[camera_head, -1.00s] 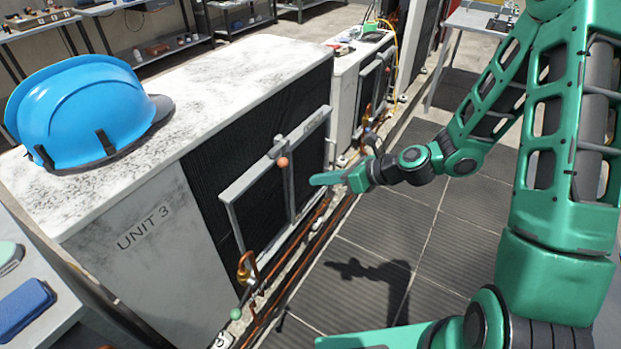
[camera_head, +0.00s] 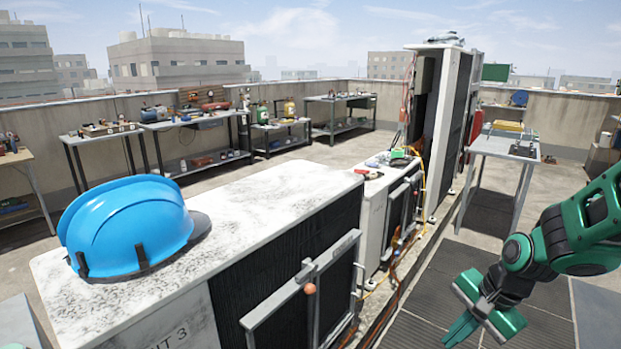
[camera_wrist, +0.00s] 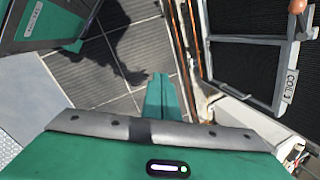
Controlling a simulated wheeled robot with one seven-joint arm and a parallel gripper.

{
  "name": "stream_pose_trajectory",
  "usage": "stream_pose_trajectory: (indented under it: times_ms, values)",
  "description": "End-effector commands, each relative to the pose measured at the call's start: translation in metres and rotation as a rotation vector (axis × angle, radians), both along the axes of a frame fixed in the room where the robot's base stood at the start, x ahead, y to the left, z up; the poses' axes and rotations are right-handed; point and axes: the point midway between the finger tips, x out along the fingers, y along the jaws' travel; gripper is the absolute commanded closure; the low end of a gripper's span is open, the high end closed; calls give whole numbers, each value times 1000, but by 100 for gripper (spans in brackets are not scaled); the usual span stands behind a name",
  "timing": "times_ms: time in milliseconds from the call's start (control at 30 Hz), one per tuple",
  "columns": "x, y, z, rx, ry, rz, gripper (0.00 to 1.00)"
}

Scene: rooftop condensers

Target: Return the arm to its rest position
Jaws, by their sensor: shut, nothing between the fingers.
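My gripper (camera_head: 461,331) is at the lower right of the head view, a green body with its fingers together and nothing between them. It hangs above the dark floor mats, to the right of the condenser units and apart from them. In the wrist view my green fingers (camera_wrist: 159,97) point over the floor, also shut and empty. My green arm enters the head view from the right edge, bent at a dark joint. Most of the arm lies outside the picture.
The white UNIT 3 condenser (camera_head: 262,215) carries a blue hard hat (camera_head: 130,228). A grey frame with an orange knob (camera_head: 309,288) stands on its side. Copper pipes (camera_wrist: 196,40) run along its foot. A grey table (camera_head: 503,147) stands behind my arm. Dark floor mats (camera_head: 440,290) are clear.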

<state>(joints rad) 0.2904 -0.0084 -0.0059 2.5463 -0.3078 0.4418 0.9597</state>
Motion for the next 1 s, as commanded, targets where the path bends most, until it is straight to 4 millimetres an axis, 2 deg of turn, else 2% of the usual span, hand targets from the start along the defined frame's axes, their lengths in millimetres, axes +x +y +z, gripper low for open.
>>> stream_pose_trajectory:
  times_ms: [100,300,500,600,733,1000]
  values:
    - [-31,-34,24,-119,10,125,100]
    - [-94,-79,62,-246,66,316,100]
    - [-153,-100,90,-275,116,462,100]
    - [-172,-104,97,-271,129,508,100]
    - [-184,-106,101,-264,136,539,100]
    - [-186,-107,101,-263,138,544,100]
